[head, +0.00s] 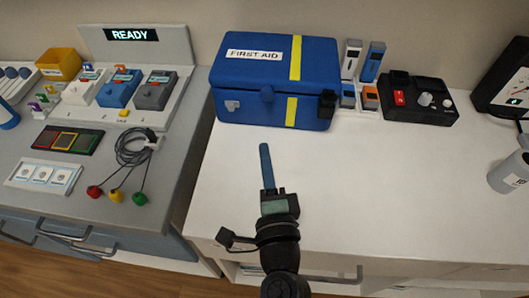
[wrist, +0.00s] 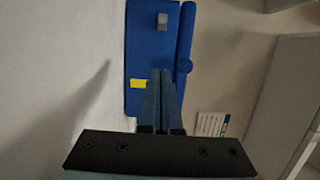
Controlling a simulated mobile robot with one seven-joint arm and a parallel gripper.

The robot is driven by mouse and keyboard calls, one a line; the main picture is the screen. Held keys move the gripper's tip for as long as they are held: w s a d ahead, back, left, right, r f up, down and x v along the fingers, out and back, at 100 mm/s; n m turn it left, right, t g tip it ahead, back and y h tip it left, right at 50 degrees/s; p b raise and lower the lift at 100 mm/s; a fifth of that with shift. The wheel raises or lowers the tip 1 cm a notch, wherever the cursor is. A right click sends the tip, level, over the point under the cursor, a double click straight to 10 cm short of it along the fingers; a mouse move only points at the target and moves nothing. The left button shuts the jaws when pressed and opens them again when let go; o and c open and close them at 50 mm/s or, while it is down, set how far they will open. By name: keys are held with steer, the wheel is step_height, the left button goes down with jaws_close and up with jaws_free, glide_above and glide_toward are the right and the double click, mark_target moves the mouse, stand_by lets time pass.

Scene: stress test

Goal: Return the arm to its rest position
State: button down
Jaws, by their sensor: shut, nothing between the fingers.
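My gripper (head: 264,155) points away from me over the white counter, in front of the first aid box. Its fingers are together with nothing between them. In the wrist view the two fingers (wrist: 161,75) also lie side by side, in front of a blue surface (wrist: 138,35) with a grey latch and a yellow patch. My arm (head: 278,235) comes up from the bottom middle of the head view. Whether the fingertips touch anything cannot be told.
The closed blue first aid box (head: 240,80) stands at the back of the white counter (head: 400,190). A black control box (head: 435,112) and a grey cup (head: 508,177) are right. The left bench holds a READY panel (head: 130,35) and coloured leads (head: 135,150). The counter's middle right is clear.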

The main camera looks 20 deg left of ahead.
stand_by(0.3)
steer(key=w+d+r+n+t+p, duration=0.1)
steer(key=w+r+n+t+p, duration=0.15)
steer(key=r, duration=0.95)
steer(key=w+d+r+n+t+h+p, duration=0.15)
steer(key=r+n, duration=0.25)
steer(key=r, duration=0.7)
steer(key=w+d+r+n+t+p, duration=0.1)
steer(key=d+r+n+t+p, duration=0.15)
steer(key=r, duration=0.95)
steer(key=s+d+r+n+t+h+p, duration=0.1)
steer(key=s+d+r+h, duration=0.1)
steer(key=r, duration=0.6)
steer(key=s+d+r+n+t+h+p, duration=0.1)
steer(key=s+d+r+t+h+p, duration=0.1)
steer(key=r, duration=0.6)
steer(key=s+d+r+n+t+h+p, duration=0.1)
steer(key=s+d+r+t+h+p, duration=0.1)
steer(key=r, duration=0.6)
steer(key=s+d+h, duration=0.1)
steer(key=s+d, duration=0.1)
steer(key=s, duration=0.1)
steer(key=shift+r, duration=0.3)
steer(key=shift+s+h, duration=0.1)
steer(key=shift+h, duration=0.15)
